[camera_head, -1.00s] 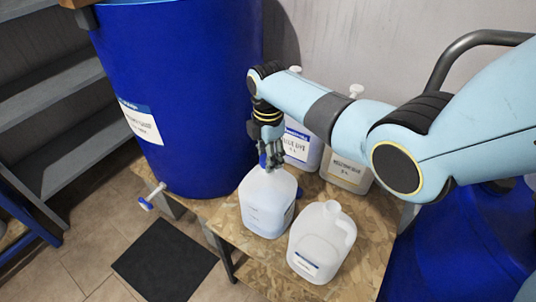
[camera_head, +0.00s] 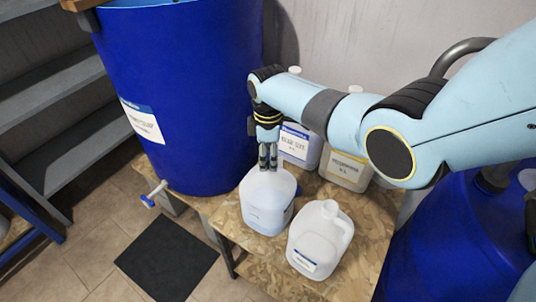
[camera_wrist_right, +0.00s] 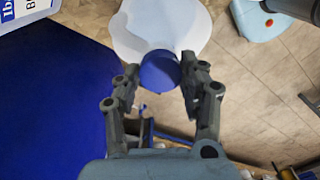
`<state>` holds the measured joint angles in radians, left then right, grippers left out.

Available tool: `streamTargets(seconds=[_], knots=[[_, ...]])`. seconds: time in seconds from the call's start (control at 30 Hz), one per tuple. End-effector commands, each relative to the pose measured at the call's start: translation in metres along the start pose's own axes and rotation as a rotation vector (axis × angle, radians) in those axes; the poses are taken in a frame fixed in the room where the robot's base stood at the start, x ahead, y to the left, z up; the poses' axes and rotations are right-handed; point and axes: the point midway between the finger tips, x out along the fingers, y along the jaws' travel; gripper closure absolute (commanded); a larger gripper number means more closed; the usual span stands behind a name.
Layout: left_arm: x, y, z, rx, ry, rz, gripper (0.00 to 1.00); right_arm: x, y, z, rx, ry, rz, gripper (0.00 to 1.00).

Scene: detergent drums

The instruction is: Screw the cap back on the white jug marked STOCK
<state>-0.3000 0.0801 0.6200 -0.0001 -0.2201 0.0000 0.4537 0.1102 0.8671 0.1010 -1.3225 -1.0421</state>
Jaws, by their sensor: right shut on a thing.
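My right gripper (camera_head: 268,160) points down at the mouth of a translucent white jug (camera_head: 268,207) on the wooden bench. In the right wrist view the gripper (camera_wrist_right: 160,80) is shut on a blue cap (camera_wrist_right: 159,71), with a finger on each side. The jug's white body (camera_wrist_right: 150,28) shows behind the cap there. The fingers hide the neck in the head view, so I cannot tell how far the cap is seated. The jug's marking is too small to read. My left gripper is not in view.
A second white jug (camera_head: 321,238) with an open neck stands at front right. Two labelled containers, one white (camera_head: 297,145) and one beige-labelled (camera_head: 344,168), stand behind. A big blue drum (camera_head: 185,90) with a tap is at left. The bench front (camera_head: 345,280) has some bare wood.

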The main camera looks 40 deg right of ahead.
Motion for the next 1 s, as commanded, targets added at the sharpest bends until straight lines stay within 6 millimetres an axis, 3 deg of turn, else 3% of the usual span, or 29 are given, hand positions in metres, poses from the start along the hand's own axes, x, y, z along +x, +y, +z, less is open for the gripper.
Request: streamTargets(seconds=[0.33, 0.73, 1.0], knots=[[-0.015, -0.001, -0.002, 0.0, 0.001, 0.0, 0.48, 0.0, -0.001, 0.001, 0.432, -0.003, -0.003, 0.68], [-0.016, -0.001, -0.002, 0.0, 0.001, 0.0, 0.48, 0.001, -0.001, 0.001, 0.508, -0.003, -0.002, 0.68], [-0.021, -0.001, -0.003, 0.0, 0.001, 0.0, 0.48, 0.002, -0.002, 0.001, 0.897, -0.004, -0.002, 0.68]])
